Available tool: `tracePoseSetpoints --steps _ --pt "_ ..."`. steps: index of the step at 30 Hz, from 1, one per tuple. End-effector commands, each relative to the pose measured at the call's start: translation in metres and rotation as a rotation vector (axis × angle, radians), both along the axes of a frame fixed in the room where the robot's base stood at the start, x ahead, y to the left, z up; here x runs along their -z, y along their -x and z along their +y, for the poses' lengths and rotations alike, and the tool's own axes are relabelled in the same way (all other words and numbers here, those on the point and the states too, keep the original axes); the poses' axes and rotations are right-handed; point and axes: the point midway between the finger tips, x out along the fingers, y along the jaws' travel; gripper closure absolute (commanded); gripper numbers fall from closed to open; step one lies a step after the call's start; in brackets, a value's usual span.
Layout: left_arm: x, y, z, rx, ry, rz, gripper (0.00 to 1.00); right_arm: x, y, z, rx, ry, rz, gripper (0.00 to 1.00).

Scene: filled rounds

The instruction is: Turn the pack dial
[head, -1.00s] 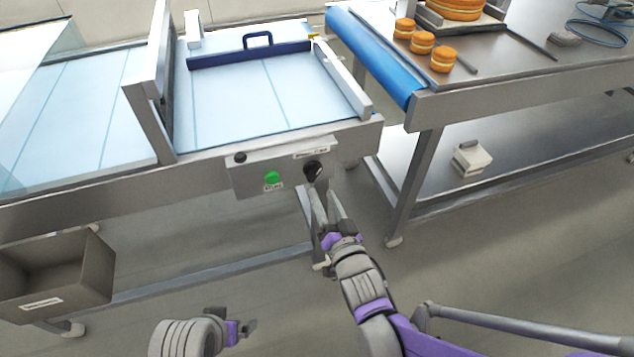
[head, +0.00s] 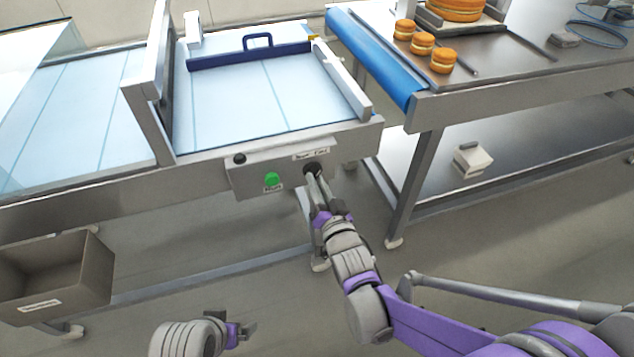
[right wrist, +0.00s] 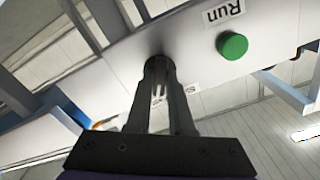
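The pack dial (head: 312,167) is a dark round knob at the right end of the grey control box (head: 250,183) on the conveyor's front. My right gripper (head: 315,178) reaches up to it from below. In the right wrist view, its two dark fingers (right wrist: 159,75) are close together at the dial (right wrist: 155,60), one on each side, and cover most of it. The dial's pointer is hidden. My left gripper (head: 245,330) is low at the bottom of the head view, away from the box; its fingers are too unclear to judge.
A green Run button (head: 272,179) sits left of the dial, and a small black knob (head: 239,158) is farther left. A blue-edged conveyor table (head: 425,110) with orange cakes stands at right. A brown bin (head: 95,270) hangs at lower left.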

Motion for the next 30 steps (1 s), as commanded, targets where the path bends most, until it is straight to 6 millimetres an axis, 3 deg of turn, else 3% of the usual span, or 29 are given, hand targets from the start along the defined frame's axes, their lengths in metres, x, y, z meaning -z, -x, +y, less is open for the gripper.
tracePoseSetpoints --steps 16,30 --pt "-0.001 0.000 0.000 0.000 0.000 0.000 0.00 0.000 0.000 0.000 0.000 0.055 -0.018 1.00" --pt "-0.010 0.001 0.000 0.000 0.000 -0.003 0.00 0.000 0.000 -0.002 0.000 0.411 -0.133 1.00"
